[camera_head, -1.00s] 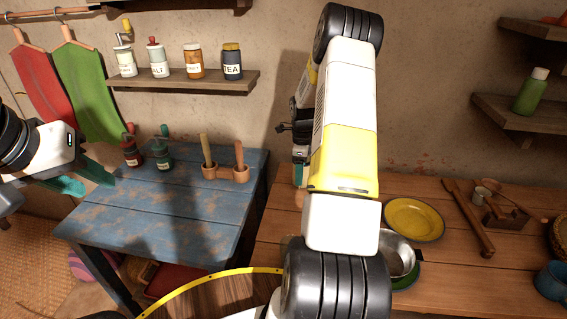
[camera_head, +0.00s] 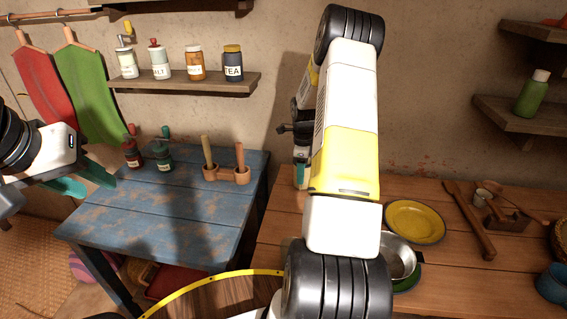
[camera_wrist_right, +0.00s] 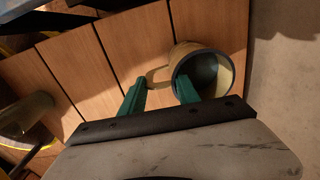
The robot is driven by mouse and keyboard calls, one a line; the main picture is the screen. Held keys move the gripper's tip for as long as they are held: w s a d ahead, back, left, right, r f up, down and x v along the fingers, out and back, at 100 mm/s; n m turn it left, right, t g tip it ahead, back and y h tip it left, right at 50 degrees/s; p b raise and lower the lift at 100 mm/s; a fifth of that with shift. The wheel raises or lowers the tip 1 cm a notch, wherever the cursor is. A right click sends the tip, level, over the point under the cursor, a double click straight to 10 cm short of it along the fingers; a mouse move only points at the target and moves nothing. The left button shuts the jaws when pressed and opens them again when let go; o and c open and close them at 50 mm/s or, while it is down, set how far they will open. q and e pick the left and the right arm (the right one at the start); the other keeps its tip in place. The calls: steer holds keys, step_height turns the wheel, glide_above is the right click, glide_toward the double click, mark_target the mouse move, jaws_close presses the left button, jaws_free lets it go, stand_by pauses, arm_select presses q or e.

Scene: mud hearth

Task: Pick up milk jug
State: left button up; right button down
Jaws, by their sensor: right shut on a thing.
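The milk jug (camera_wrist_right: 184,52) is cream-coloured with a dark rim and a round open mouth. It shows in the right wrist view, over the brown plank table, with its handle (camera_wrist_right: 156,75) on the left. My right gripper (camera_wrist_right: 160,92) has one green finger left of the handle and the other at the jug's rim; it is shut on the jug. In the head view my right arm hides most of the jug, and my right gripper (camera_head: 300,158) is partly hidden. My left gripper (camera_head: 98,186) is open and empty, left of the blue table.
The brown table (camera_head: 450,270) holds a yellow plate (camera_head: 414,220), a metal pan (camera_head: 398,257), a wooden utensil (camera_head: 470,220) and a blue mug (camera_head: 553,280). A jar shelf (camera_head: 185,82) is on the wall behind.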

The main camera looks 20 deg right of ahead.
steer(key=shift+r, duration=1.7)
steer(key=s+a, duration=0.2)
steer(key=s, duration=0.5)
steer(key=s+a+r, duration=0.1)
steer(key=s+a, duration=0.1)
steer(key=s, duration=0.6)
steer(key=shift+s+r, duration=0.15)
steer(key=shift+r, duration=0.1)
steer(key=shift+a, duration=0.1)
